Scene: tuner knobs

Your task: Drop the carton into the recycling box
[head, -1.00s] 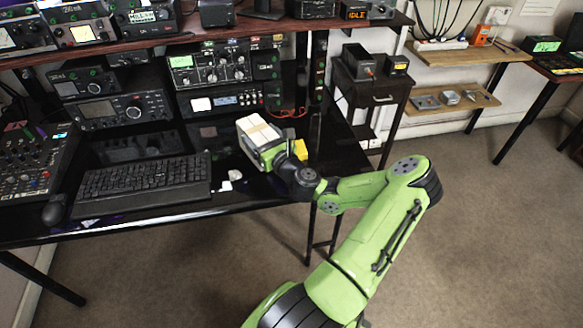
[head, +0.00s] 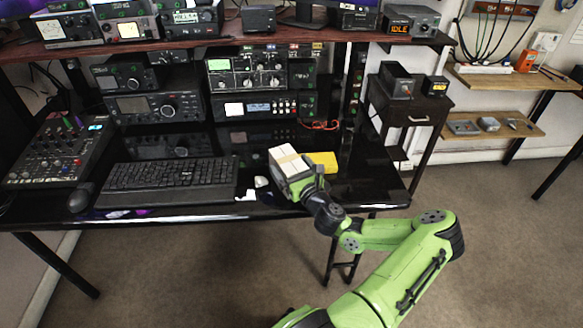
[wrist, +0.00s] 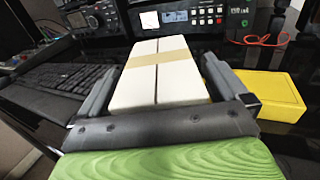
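The carton (head: 287,161) is a white block with a tan band across it, and it also shows in the wrist view (wrist: 155,88). My gripper (head: 298,172) is at the carton, over the right front part of the black desk. In the wrist view the gripper's two fingers (wrist: 158,90) stand along the carton's left and right sides, and the carton sits between them. I cannot tell whether its underside touches the desk. No recycling box can be made out in these frames.
A yellow box (head: 323,161) lies on the desk just right of the carton. A black keyboard (head: 168,180), a mouse (head: 81,197) and small white pieces are to the left. Radio gear (head: 255,75) stands behind. A dark side table (head: 410,104) stands right; open floor lies in front.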

